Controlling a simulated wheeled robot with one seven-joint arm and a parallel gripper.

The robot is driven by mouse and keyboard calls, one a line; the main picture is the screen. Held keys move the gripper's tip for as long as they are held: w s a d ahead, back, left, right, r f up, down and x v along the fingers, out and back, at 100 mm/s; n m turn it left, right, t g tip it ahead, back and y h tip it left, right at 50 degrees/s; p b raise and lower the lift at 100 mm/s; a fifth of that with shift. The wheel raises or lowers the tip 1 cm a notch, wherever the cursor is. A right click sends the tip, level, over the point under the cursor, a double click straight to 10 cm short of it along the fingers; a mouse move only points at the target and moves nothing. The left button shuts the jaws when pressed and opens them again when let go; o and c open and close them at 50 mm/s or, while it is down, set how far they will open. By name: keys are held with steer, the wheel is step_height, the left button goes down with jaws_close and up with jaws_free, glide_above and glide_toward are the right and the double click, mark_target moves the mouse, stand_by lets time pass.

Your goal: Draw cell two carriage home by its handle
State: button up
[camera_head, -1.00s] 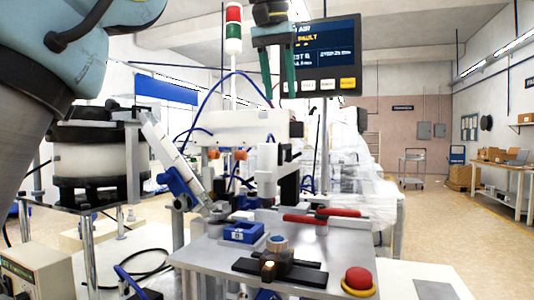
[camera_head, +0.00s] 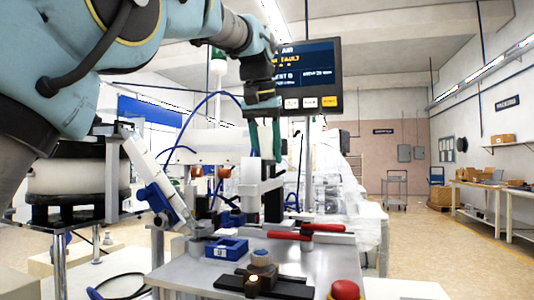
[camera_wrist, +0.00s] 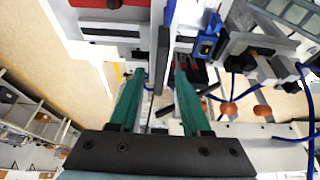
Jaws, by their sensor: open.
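My gripper (camera_head: 264,154) is open and empty, its green fingers pointing down above the station in the head view. In the wrist view the gripper (camera_wrist: 160,74) shows two parted fingers, with a dark upright bar (camera_wrist: 162,60) in line with the gap. I cannot tell whether they touch it. A white carriage-like block (camera_head: 258,172) with a dark column is just below the fingertips in the head view. Red handles (camera_head: 322,228) lie on the station plate, lower and to the right; a red part (camera_wrist: 95,3) shows in the wrist view. No cell number is legible, so I cannot tell which part is cell two's handle.
A fault screen (camera_head: 308,75) stands close behind my gripper. A bowl feeder (camera_head: 85,180) and slanted chute (camera_head: 155,175) stand left. Open floor lies right.

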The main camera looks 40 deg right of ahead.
jaws_close()
stand_by(0.3)
stand_by(1.1)
